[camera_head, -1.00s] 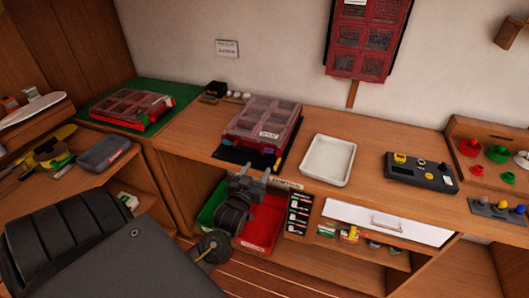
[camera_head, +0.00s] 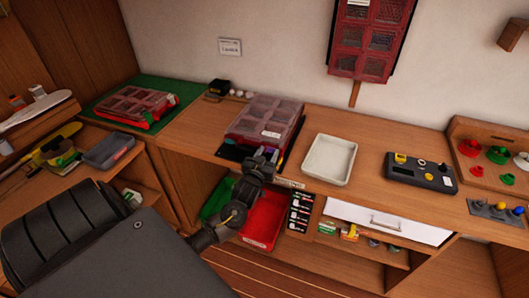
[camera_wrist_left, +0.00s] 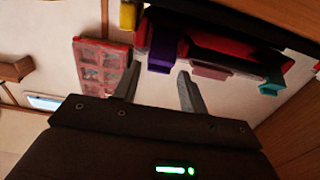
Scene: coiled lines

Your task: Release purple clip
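The purple clip (camera_wrist_left: 162,52) sits on the front edge of the red case (camera_wrist_left: 225,45) in the left wrist view. The same red case (camera_head: 263,120) stands on the wooden bench in the head view, with a clear lid. My left gripper (camera_head: 264,156) is at the case's front edge and hides most of that edge from the head camera. In the left wrist view my left gripper (camera_wrist_left: 158,75) is open, its fingertips apart just short of the purple clip, which lies between their lines. Nothing is between the fingers. My right gripper is not in view.
A yellow clip (camera_wrist_left: 128,15), a mauve clip (camera_wrist_left: 210,71) and a teal clip (camera_wrist_left: 272,82) flank the purple one. A white tray (camera_head: 328,160) stands right of the case. Below the bench are a red bin (camera_head: 264,220) and a white drawer (camera_head: 385,222).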

